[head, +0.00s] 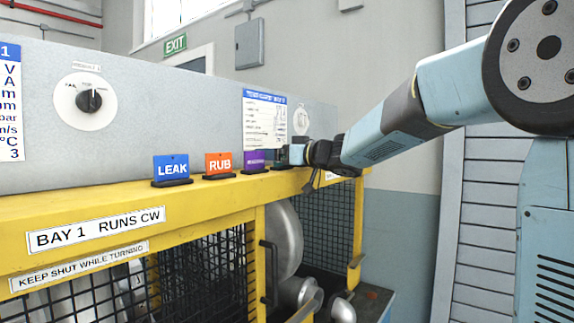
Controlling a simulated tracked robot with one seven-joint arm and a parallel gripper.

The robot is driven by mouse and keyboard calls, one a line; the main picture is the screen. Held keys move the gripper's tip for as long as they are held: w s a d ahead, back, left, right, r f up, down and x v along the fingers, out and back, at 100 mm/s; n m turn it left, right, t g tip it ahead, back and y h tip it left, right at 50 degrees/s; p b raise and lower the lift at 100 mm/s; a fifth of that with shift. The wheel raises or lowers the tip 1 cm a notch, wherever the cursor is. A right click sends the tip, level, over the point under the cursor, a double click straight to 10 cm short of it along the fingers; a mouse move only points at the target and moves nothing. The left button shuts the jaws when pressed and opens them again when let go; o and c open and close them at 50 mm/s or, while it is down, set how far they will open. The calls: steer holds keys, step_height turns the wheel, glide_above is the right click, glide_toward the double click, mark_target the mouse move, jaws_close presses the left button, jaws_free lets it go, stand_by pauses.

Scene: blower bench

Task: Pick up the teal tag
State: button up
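No tag that I can clearly tell as teal shows in the head view. My gripper (287,156) is at the far right end of the row of tags, just above the yellow ledge (225,187). A small dark piece (281,165), like the stands under the other tags, shows at its tip. A small light blue patch is beside it, and I cannot tell whether it is a tag or part of my arm. The fingers are too small and dark to tell whether they are open or hold anything.
A blue LEAK tag (171,168), an orange RUB tag (219,164) and a purple tag (255,160) stand upright on the ledge, left of my gripper. A grey panel with a knob (89,100) rises behind them. Black mesh (209,270) is below.

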steer(key=c, duration=1)
